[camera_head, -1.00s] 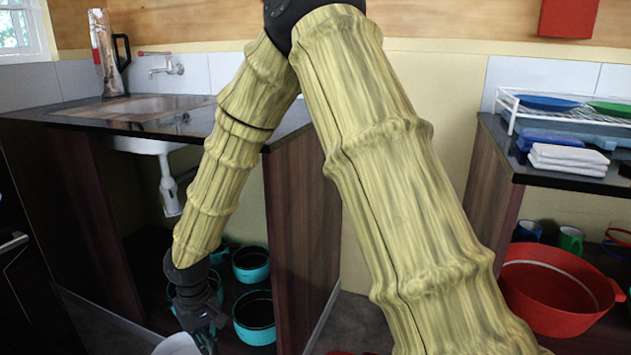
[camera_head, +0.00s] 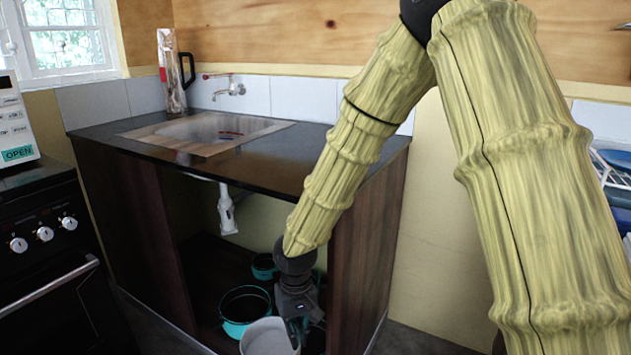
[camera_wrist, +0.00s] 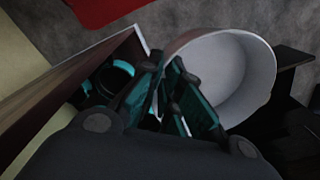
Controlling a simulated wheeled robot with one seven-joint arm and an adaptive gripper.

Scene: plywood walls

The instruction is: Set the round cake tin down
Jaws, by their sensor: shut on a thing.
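The round cake tin (camera_head: 268,338) is pale grey-white and shows at the bottom of the head view, partly cut off by the frame edge. My gripper (camera_head: 300,325) is at its right side, in front of the open space under the sink counter. In the wrist view the tin (camera_wrist: 240,75) has its open mouth towards the camera and looks empty. My gripper (camera_wrist: 175,100) is shut on the tin's wall at its left side. The tin's underside and what lies beneath it are hidden.
Teal pots (camera_head: 245,308) stand in the cabinet under the sink counter (camera_head: 270,150). The cabinet's side panel (camera_head: 365,240) is close on the right of my arm. A black oven (camera_head: 50,270) stands at left. A red thing (camera_wrist: 105,10) lies on the grey floor (camera_wrist: 160,30).

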